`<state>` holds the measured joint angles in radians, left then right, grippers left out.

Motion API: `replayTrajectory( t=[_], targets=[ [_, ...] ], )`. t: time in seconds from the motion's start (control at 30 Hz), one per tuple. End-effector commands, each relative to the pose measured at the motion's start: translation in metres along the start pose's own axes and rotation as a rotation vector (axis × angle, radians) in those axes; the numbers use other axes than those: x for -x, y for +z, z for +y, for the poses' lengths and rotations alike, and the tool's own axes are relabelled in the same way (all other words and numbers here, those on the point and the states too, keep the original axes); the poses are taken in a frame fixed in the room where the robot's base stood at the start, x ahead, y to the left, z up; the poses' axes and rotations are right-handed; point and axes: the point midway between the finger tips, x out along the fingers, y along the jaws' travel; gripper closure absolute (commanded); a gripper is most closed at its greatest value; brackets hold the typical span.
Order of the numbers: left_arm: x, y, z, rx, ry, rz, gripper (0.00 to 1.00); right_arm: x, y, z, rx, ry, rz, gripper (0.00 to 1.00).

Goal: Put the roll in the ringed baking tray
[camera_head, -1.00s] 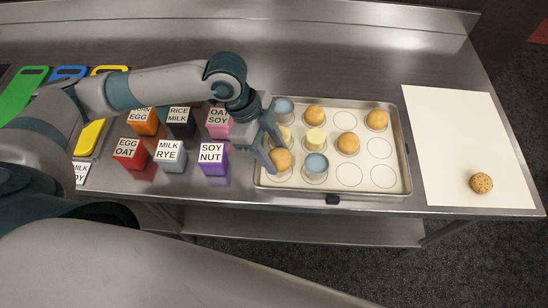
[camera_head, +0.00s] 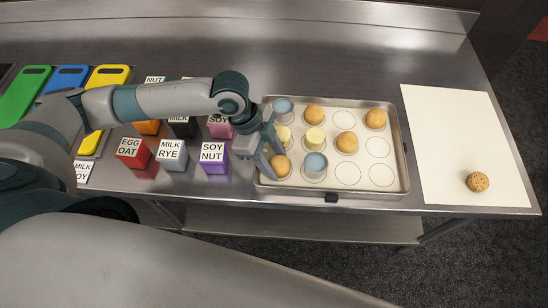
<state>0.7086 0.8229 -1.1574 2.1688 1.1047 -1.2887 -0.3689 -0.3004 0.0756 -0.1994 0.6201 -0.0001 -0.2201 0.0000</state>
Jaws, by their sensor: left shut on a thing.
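The baking tray (camera_head: 402,166) with printed rings lies on the steel counter, right of centre. My left gripper (camera_head: 276,162) is at its left end, pointing down and shut on a golden-brown roll (camera_head: 281,167). This roll is low over the front-left ring, and I cannot tell whether it touches the tray. Other rolls sit on rings at the back middle (camera_head: 313,112), the back right (camera_head: 376,119) and the centre (camera_head: 346,142). My right gripper is not in view.
The tray also holds blue cups (camera_head: 315,164) and pale yellow pieces (camera_head: 315,139); several rings at right are empty. Labelled boxes (camera_head: 214,157) stand close left of the gripper. A white sheet (camera_head: 450,130) with a speckled cookie (camera_head: 478,182) lies at right. Coloured boards (camera_head: 23,95) are far left.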

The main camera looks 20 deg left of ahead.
Motion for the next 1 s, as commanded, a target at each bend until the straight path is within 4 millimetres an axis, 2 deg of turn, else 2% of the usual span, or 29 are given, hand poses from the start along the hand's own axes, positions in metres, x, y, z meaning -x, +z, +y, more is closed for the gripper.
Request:
replayTrajectory(
  t=[0.03, 0.1, 0.57, 0.77, 1.0],
  targets=[
    [-0.001, 0.000, 0.000, 0.000, 0.000, 0.000, 0.49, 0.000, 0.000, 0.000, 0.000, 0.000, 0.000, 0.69],
    [-0.001, 0.000, 0.000, 0.000, 0.000, 0.000, 0.35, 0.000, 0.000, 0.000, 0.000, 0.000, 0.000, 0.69],
    [0.005, -0.001, 0.000, 0.000, 0.000, 0.000, 0.35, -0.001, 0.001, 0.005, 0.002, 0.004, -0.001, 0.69],
    [0.026, 0.000, -0.001, -0.001, -0.003, 0.000, 0.35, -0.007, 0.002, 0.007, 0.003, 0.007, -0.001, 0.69],
    [0.067, 0.000, -0.001, -0.001, -0.004, 0.000, 0.35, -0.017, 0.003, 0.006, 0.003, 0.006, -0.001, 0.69]
  ],
)
